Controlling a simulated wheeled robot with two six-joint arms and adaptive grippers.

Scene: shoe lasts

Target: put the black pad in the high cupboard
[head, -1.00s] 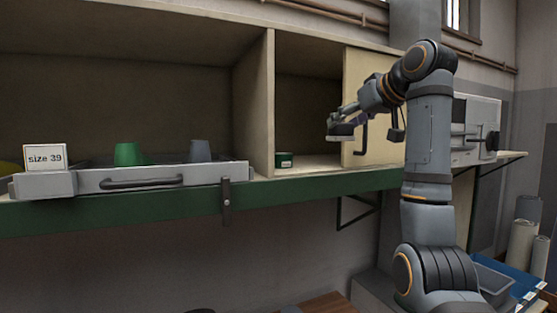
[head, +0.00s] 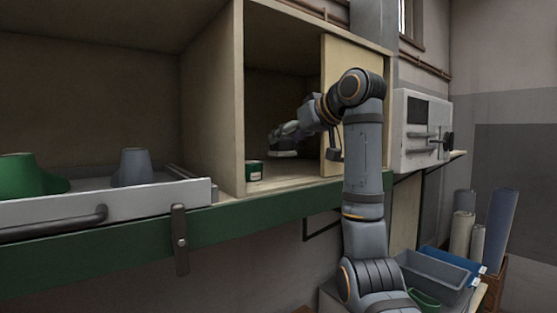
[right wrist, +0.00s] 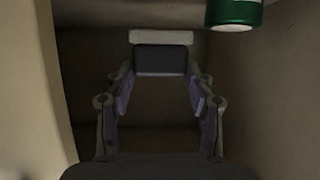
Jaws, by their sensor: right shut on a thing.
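The black pad shows in the right wrist view (right wrist: 160,60) as a dark block with a pale strip along its far side. In the head view the pad (head: 282,153) is small, with a pale lower edge. My right gripper (head: 290,133) is shut on it and holds it inside the opening of the high cupboard (head: 300,174), above its floor. In the right wrist view the gripper's fingers (right wrist: 160,90) stand on both sides of the pad. My left gripper is out of view.
A green tin (head: 254,171) stands on the cupboard floor at the left, near the pad; it also shows in the right wrist view (right wrist: 233,12). A sliding door (head: 333,85) covers the cupboard's right part. A drawer (head: 140,202) with green and grey forms is left.

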